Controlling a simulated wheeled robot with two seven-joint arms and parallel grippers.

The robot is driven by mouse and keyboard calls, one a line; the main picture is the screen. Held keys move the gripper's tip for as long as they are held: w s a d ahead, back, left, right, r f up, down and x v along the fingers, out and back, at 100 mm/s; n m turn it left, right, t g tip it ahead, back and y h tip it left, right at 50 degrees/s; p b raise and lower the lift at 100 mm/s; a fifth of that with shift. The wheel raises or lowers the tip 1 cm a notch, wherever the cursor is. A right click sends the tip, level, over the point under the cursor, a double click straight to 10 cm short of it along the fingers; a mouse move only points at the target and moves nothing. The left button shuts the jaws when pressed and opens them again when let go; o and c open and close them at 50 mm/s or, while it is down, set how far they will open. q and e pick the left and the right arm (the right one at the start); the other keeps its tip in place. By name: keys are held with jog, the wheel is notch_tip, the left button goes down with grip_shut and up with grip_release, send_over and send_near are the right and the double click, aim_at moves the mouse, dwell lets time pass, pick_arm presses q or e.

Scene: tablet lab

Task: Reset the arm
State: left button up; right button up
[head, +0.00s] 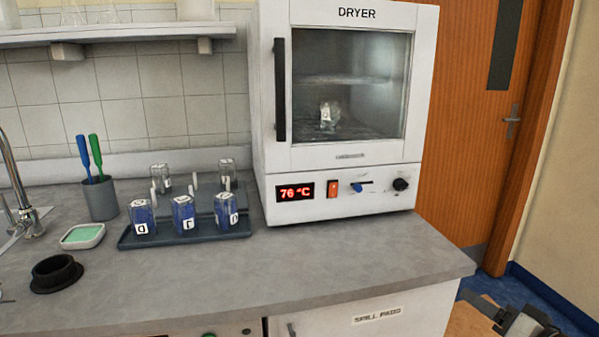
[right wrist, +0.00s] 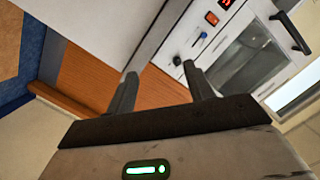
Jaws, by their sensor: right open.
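My right gripper (head: 528,322) is at the lower right corner of the head view, beyond the right end of the counter and apart from it. In the right wrist view its two fingers (right wrist: 160,72) stand apart with nothing between them. My left gripper does not show. The white dryer (head: 285,150) stands on the counter with its door shut and its display reading 76 °C. A small labelled bottle (head: 327,115) stands inside behind the glass. The dryer also shows tilted in the right wrist view (right wrist: 228,48), beyond the fingers.
A dark rack (head: 215,234) holds several labelled bottles on the grey counter (head: 300,275). Left of it are a cup (head: 101,199) with blue and green tools, a green-filled dish (head: 82,236), a black ring (head: 56,273) and a tap (head: 20,185). A wooden door (head: 465,130) stands right.

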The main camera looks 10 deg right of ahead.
jog(key=s+a+f+n+g, duration=0.3)
jog(key=s+a+f, duration=0.5)
jog(key=f, duration=0.4)
jog(key=s+a+f+n+g, duration=0.1)
jog(key=s+a+f+n, duration=0.1)
jog(key=a, duration=0.6)
jog(key=s+a+f+n+g, duration=0.1)
jog(key=s+a+f+n, duration=0.2)
jog(key=a, duration=0.6)
jog(key=shift+s+f+n, duration=0.3)
jog(key=shift+s+f, duration=0.15)
jog(key=shift+s, duration=0.8)
